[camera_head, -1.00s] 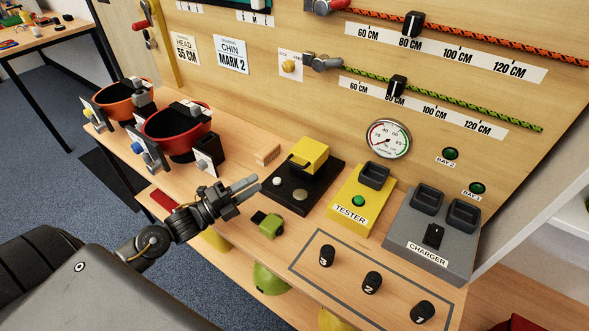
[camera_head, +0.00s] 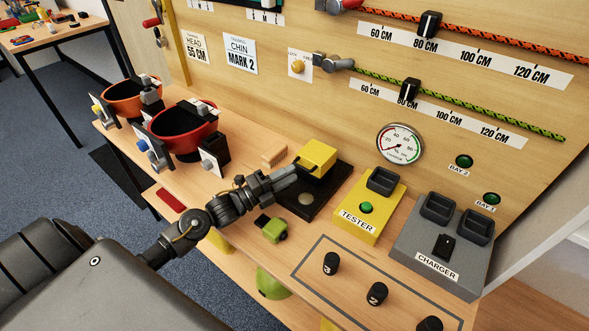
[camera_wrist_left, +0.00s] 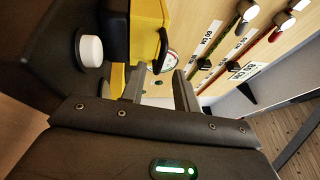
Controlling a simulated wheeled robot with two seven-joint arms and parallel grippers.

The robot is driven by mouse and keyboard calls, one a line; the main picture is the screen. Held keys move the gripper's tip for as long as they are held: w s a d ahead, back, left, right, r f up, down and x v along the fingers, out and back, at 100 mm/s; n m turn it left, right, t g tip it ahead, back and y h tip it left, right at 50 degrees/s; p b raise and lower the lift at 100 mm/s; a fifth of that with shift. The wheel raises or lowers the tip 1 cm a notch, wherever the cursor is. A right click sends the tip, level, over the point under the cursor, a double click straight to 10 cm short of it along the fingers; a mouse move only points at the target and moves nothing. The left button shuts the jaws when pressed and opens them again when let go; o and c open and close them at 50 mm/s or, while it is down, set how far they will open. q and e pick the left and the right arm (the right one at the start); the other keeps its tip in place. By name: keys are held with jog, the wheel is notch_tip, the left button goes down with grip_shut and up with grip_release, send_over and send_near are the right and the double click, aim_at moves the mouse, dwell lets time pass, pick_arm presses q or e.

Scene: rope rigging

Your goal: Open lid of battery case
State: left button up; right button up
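A yellow block with a black handle-like bar (camera_head: 318,156) stands on a black base (camera_head: 325,205) on the bench; I take this to be the battery case. A round metal disc (camera_head: 306,199) sits on the base. My left gripper (camera_head: 288,178) is at the near left side of the yellow block, over the base. In the left wrist view the yellow block (camera_wrist_left: 148,35) is just beyond and left of the fingers (camera_wrist_left: 160,88), which are apart with nothing between them. A white knob (camera_wrist_left: 90,50) shows at left there. Whether a finger touches the block, I cannot tell. My right gripper is not in view.
A yellow tester (camera_head: 370,205) and a grey charger (camera_head: 440,245) stand to the right. A red helmet (camera_head: 183,135) and an orange helmet (camera_head: 122,95) are at left. A small green object (camera_head: 272,228) lies in front. A wooden panel rises behind the bench.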

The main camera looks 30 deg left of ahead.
aim_at(313, 161)
pick_arm(q)
jog(key=shift+x, duration=1.3)
jog(key=shift+c, duration=0.4)
grip_shut()
